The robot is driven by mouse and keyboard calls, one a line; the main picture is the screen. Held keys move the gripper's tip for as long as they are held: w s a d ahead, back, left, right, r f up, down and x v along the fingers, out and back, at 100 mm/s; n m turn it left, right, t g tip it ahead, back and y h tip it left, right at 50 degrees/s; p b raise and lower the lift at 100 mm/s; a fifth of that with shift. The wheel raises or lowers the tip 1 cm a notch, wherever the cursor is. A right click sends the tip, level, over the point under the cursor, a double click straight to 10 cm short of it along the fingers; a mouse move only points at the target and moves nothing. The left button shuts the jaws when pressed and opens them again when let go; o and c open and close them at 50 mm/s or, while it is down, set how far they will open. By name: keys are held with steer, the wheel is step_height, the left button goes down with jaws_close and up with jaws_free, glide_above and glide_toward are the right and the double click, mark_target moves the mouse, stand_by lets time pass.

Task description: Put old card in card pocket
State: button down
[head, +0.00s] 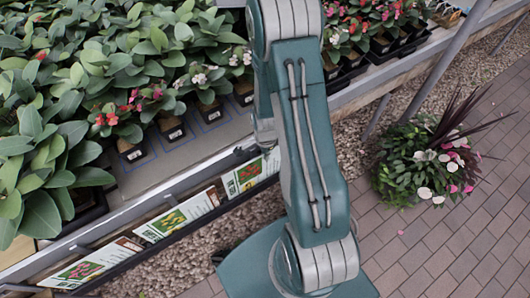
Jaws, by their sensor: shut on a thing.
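A card (248,177) with a picture of plants and pale text stands at the shelf's front rail, just left of my arm. Its right end is hidden behind the arm. A small part of my gripper (265,137) shows at the arm's left edge, above the card's upper right side. It is shut on the card, though the fingertips are mostly hidden. The card pocket (212,215) is the dark, narrow channel along the front of the rail. I cannot tell how deep the card's lower edge sits in it.
Two more cards, one in the middle (176,216) and one at the left (88,268), stand along the rail. Potted plants (95,80) crowd the display table. A flower planter (430,160) stands on the brick paving (440,250) at right.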

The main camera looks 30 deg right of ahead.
step_height(320, 180, down, 3)
steer(key=shift+r, duration=0.15)
stand_by(0.3)
steer(key=c, duration=0.7)
jaws_free()
